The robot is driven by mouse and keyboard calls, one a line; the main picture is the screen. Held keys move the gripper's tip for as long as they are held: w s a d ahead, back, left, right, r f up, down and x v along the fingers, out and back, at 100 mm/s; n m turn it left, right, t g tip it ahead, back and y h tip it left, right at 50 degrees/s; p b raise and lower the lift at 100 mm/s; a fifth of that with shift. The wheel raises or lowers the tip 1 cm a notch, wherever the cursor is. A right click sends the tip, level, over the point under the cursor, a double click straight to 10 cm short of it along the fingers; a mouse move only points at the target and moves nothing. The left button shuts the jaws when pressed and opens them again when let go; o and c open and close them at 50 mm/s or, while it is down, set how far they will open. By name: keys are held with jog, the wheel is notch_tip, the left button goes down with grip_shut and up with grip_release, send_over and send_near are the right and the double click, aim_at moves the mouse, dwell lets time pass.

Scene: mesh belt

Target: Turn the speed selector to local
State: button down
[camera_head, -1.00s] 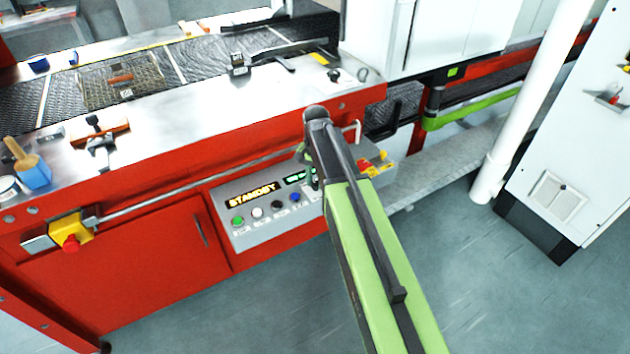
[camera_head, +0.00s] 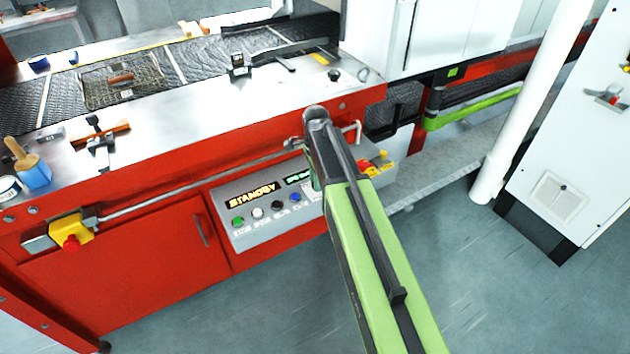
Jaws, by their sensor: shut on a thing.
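The control panel (camera_head: 262,212) is a grey box on the front of the red machine. A second, green-lit display (camera_head: 298,178) is partly covered by my arm. A row of green, white, black and blue buttons (camera_head: 265,212) lies below. My gripper (camera_head: 315,184) is at the panel's right part, mostly hidden behind my green and dark arm link. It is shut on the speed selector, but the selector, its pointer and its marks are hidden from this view.
A yellow box with a red stop button (camera_head: 71,243) sits at the machine's lower left. A metal rail (camera_head: 190,187) runs above the panel. Red and yellow parts (camera_head: 378,166) lie right of my arm. A white post (camera_head: 535,90) stands at right. The grey floor in front is clear.

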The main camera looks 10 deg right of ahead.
jog(key=shift+s+d+m, duration=0.1)
jog(key=shift+m, duration=0.4)
jog(key=c, duration=1.1)
grip_release()
jog(key=shift+r+p, duration=0.4)
jog(key=shift+p, duration=0.05)
notch_tip(320, 180, up, 16)
jog(key=p, duration=1.6)
jog(key=shift+r, duration=0.25)
